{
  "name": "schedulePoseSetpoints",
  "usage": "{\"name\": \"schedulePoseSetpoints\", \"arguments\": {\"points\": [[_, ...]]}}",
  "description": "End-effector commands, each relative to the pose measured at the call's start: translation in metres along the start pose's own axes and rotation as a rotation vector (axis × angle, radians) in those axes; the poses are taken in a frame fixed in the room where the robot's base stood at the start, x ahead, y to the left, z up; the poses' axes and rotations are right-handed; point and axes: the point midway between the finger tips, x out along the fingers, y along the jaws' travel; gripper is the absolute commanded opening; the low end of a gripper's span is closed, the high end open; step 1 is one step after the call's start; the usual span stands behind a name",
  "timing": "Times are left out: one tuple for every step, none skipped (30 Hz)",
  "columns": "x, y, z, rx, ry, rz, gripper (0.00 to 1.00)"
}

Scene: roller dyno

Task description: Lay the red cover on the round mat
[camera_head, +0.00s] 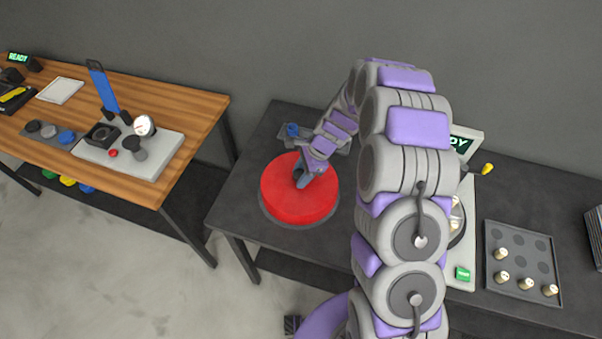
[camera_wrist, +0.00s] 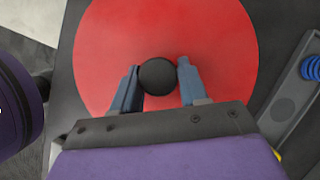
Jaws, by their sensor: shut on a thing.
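The red cover (camera_head: 318,200) is a thick round disc near the left end of the dark table. It sits on or just over the round grey mat (camera_head: 276,221), whose rim shows along the cover's lower left edge; I cannot tell whether they touch. In the wrist view the red cover (camera_wrist: 215,40) fills the upper middle, with a black round knob (camera_wrist: 158,75) at its centre. My gripper (camera_wrist: 157,84) is shut on the knob, one blue finger on each side. In the head view my gripper (camera_head: 301,178) is above the cover's middle.
A grey tray with a blue knob (camera_head: 292,130) lies behind the cover. To the right are a device with a green button (camera_head: 463,273) and a rack (camera_head: 523,262) holding several pale cylinders. A wooden bench (camera_head: 190,103) stands at left, across a gap.

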Motion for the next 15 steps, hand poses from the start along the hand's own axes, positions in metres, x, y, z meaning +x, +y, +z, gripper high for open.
{"name": "schedulePoseSetpoints", "arguments": {"points": [[0.0,-0.0002,0.0001,0.0,0.0,0.0,0.0],[0.0003,-0.0001,0.0,0.0,0.0,0.0,0.0],[0.0009,-0.0001,-0.0003,0.0,0.0,0.0,0.0],[0.0014,0.0,-0.0005,0.0,0.0,0.0,0.0],[0.0019,0.0,-0.0007,0.0,0.0,0.0,0.0],[0.0027,-0.0001,-0.0011,0.0,0.0,0.0,0.0],[0.0033,0.0,-0.0014,0.0,0.0,0.0,0.0],[0.0039,0.0,-0.0017,0.0,0.0,0.0,0.0],[0.0047,0.0,-0.0021,0.0,0.0,0.0,0.0],[0.005,-0.0001,-0.0023,0.0,0.0,0.0,0.44],[0.0049,-0.0002,-0.0023,0.0,0.0,-0.001,0.47],[0.0049,-0.0002,-0.0023,0.0,0.0,-0.001,0.51],[0.0048,-0.0002,-0.0023,0.0,0.0,-0.001,0.54],[0.0048,-0.0002,-0.0023,0.0,0.0,-0.001,0.57],[0.0049,-0.0002,-0.0023,0.0,0.0,0.0,0.61]]}}
